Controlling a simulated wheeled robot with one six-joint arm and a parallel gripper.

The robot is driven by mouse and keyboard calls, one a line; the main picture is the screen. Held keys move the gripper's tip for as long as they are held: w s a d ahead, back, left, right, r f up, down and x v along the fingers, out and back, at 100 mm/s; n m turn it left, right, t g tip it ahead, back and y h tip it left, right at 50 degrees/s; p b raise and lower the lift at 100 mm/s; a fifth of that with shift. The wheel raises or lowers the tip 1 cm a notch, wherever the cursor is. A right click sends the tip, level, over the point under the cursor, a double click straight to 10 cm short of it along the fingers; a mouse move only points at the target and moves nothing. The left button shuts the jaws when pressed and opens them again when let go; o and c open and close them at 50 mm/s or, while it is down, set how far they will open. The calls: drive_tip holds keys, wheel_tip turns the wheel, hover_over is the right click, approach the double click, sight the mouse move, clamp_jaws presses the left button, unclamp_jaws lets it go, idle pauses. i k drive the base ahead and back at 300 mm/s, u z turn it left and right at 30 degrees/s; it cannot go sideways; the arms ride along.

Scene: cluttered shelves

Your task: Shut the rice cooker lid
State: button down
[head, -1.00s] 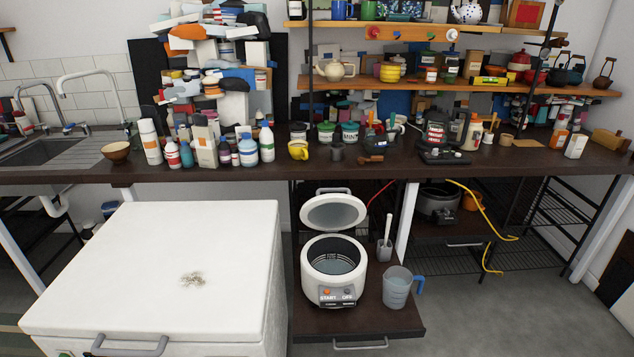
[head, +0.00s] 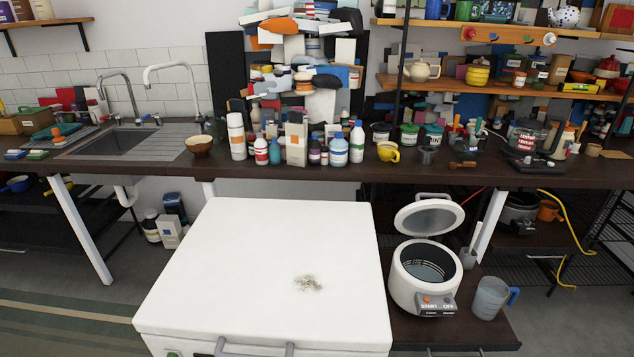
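The inside of the pot is visible and looks empty or holds something clear; I cannot tell which. My gripper is not in view.
A large white chest (head: 270,265) fills the front middle, left of the cooker. A measuring jug (head: 489,298) with a blue handle stands right of the cooker on the pull-out shelf (head: 450,333). The dark counter (head: 340,177) overhangs behind the lid. Open floor lies at the left.

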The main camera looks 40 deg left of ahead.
sight(423, 219)
drive_tip(key=u, duration=0.95)
drive_tip(key=i, duration=1)
drive_tip(key=z, duration=0.05)
